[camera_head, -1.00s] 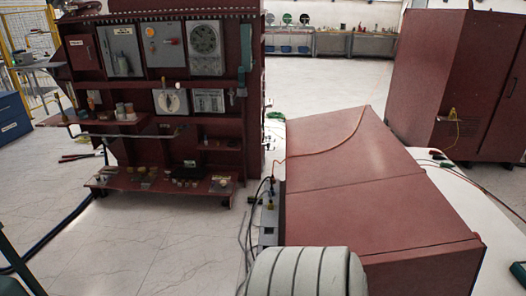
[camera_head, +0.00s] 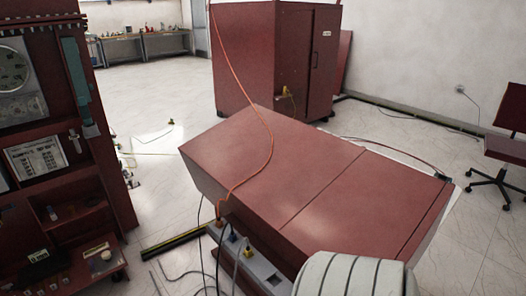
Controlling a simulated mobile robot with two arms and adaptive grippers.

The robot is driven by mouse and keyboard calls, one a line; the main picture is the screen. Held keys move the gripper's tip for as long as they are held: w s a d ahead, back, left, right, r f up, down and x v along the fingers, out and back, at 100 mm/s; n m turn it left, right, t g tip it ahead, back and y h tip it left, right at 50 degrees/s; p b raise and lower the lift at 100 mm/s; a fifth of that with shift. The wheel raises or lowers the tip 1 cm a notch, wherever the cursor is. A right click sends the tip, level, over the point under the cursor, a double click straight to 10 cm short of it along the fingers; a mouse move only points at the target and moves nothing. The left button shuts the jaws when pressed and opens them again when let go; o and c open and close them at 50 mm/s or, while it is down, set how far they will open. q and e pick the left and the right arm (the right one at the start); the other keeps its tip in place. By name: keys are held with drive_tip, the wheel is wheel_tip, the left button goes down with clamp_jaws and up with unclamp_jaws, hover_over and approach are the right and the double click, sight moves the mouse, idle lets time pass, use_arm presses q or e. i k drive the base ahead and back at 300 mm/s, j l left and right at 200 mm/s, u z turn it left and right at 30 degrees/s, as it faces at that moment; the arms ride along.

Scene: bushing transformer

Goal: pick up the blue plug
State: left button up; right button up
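A grey socket strip (camera_head: 255,262) runs along the left side of the low red box, with several small plugs and cables on it. An orange plug (camera_head: 220,224) sits at its far end with an orange cable rising from it. Just nearer is a small bluish spot (camera_head: 232,238) that may be the blue plug; it is too small to be sure. A yellow plug (camera_head: 247,251) is beside it. Neither of my grippers shows in the head view.
The low red box (camera_head: 310,185) fills the middle. A red equipment rack (camera_head: 70,160) is at left, a red cabinet (camera_head: 275,60) behind, an office chair (camera_head: 500,165) at right. Loose cables lie left of the strip.

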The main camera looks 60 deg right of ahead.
sight(232, 236)
drive_tip(key=i+z, duration=0.25)
drive_tip(key=z, duration=0.15)
drive_tip(key=i+z, duration=0.25)
drive_tip(key=z, duration=0.2)
drive_tip(key=i+j+z, duration=0.15)
drive_tip(key=z, duration=0.25)
drive_tip(key=i+j+z, duration=0.25)
drive_tip(key=z, duration=0.15)
drive_tip(key=i+j+z, duration=0.25)
drive_tip(key=z, duration=0.2)
